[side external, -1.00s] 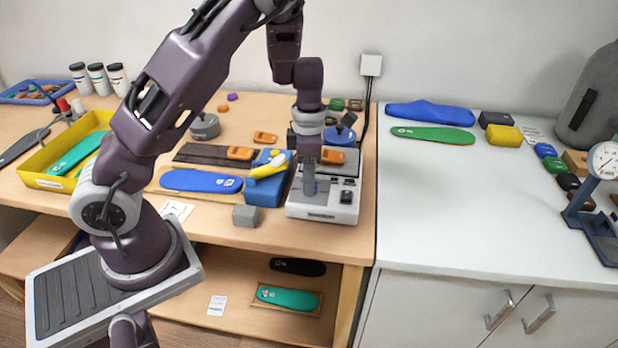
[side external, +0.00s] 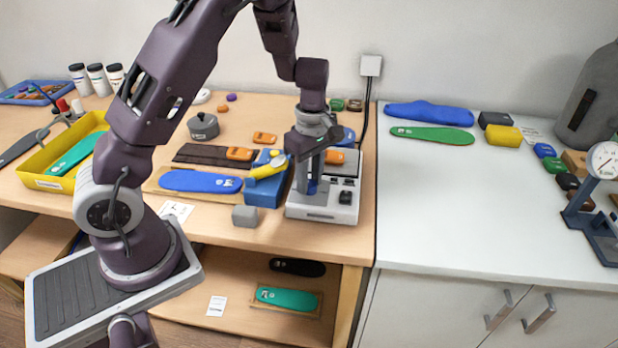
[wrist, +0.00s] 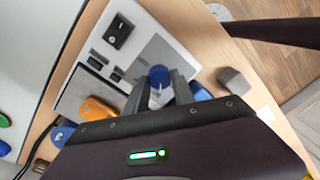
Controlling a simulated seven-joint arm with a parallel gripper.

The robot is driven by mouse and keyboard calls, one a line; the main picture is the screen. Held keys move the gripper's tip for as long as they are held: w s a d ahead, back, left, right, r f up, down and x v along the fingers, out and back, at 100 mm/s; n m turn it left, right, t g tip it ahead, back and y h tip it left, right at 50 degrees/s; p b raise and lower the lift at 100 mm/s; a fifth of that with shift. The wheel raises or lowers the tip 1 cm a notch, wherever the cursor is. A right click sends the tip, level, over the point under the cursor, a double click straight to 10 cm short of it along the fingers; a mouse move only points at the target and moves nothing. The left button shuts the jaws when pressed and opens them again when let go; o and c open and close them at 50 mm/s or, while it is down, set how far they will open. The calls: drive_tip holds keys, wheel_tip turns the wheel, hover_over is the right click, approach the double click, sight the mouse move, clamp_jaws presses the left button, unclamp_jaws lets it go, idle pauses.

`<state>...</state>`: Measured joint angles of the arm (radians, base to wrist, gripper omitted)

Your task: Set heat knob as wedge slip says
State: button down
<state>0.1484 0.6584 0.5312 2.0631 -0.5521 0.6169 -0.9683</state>
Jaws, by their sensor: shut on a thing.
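The heater unit (side external: 325,212) is a light grey box at the front right of the wooden bench. A blue round knob (wrist: 159,76) shows on it in the wrist view, between the fingertips of my gripper (wrist: 160,92). My gripper (side external: 310,188) points down over the unit in the side view, its fingers shut on the knob and hiding most of it. The knob's pointer and scale cannot be read. A white slip (side external: 175,210) with small dark marks lies near the bench's front edge; its marks are too small to read.
A black switch (wrist: 118,32) is on the unit's panel. An orange wedge (wrist: 97,108) lies close to the fingers. A grey block (side external: 245,216) and a blue block with a yellow-handled item (side external: 266,172) stand left of the unit. The white counter (side external: 450,220) has clear room.

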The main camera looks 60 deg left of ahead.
drive_tip(key=m, duration=0.3)
drive_tip(key=shift+w+m, duration=0.1)
drive_tip(key=shift+m, duration=0.3)
drive_tip(key=m, duration=0.3)
drive_tip(key=shift+d+m, duration=0.1)
drive_tip(key=shift+m, duration=0.2)
drive_tip(key=m, duration=0.3)
drive_tip(key=shift+m, duration=0.3)
drive_tip(key=shift+m+y, duration=0.3)
drive_tip(key=shift+m, duration=1.3)
drive_tip(key=shift+d+m, duration=0.1)
drive_tip(key=shift+m, duration=0.2)
drive_tip(key=c, duration=1.1)
unclamp_jaws()
drive_tip(key=shift+o, duration=0.2)
